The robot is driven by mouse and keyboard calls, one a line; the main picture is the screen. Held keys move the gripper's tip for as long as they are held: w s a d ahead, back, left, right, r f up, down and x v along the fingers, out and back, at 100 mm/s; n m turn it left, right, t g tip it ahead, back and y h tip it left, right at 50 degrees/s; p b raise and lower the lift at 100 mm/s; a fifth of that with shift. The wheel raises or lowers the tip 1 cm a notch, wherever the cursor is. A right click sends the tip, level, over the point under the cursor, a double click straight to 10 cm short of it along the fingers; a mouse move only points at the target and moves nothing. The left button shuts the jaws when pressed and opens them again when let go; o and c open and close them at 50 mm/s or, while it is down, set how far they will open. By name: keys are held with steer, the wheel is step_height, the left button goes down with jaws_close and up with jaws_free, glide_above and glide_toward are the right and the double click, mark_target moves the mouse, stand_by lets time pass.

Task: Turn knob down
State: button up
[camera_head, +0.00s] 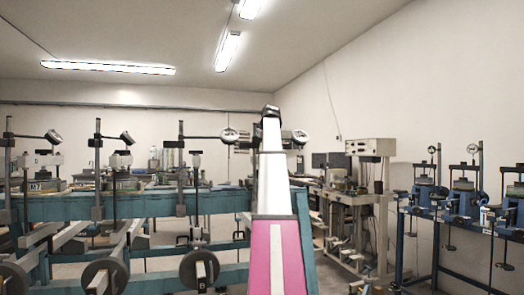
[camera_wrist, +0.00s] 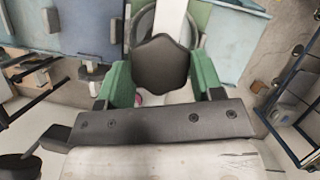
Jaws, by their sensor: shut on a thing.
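A dark, roughly hexagonal piece (camera_wrist: 161,62), which I take to be the knob, fills the space between the green fingers of my gripper (camera_wrist: 162,82) in the wrist view. One finger stands on each side of it, and my gripper appears shut on it. The exact contact at the fingertips is hard to see. In the head view my pink and white arm rises up the middle of the picture. The gripper and the knob cannot be made out there. Which way the knob is turned cannot be told.
A teal bench (camera_head: 140,205) with lever frames and round black weights (camera_head: 200,270) stands at left. A beige machine (camera_head: 368,147) is right of centre. More blue-framed devices (camera_head: 465,200) line the right wall. In the wrist view, a black metal frame (camera_wrist: 285,110) stands at right.

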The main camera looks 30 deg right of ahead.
steer(key=shift+a+m+h, duration=0.1)
steer(key=shift+m+h, duration=0.3)
steer(key=shift+m, duration=0.8)
steer(key=o, duration=0.9)
steer(key=v, duration=1.1)
steer(key=shift+f, duration=0.1)
